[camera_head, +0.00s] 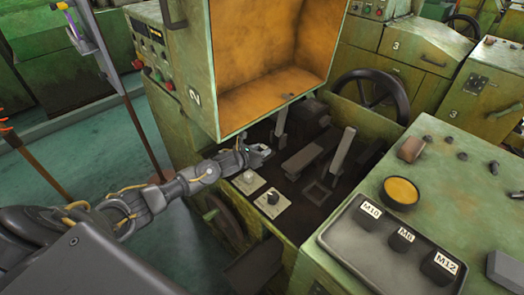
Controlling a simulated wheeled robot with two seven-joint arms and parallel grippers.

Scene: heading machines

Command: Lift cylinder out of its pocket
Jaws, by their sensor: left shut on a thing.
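My left arm comes in from the lower left, and its gripper (262,151) is at the front left edge of the green machine's open bay. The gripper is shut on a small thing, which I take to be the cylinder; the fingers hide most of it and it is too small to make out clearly. I cannot tell whether it is still within its pocket or clear of it. My right gripper is not in view.
Beside the gripper are a plate with a black knob (271,198) and a pale round button (248,177). A raised orange-lined hood (270,75) is above. At right are a dark tray (345,250) with labelled blocks, a yellow-filled bowl (400,191) and a black handwheel (372,92).

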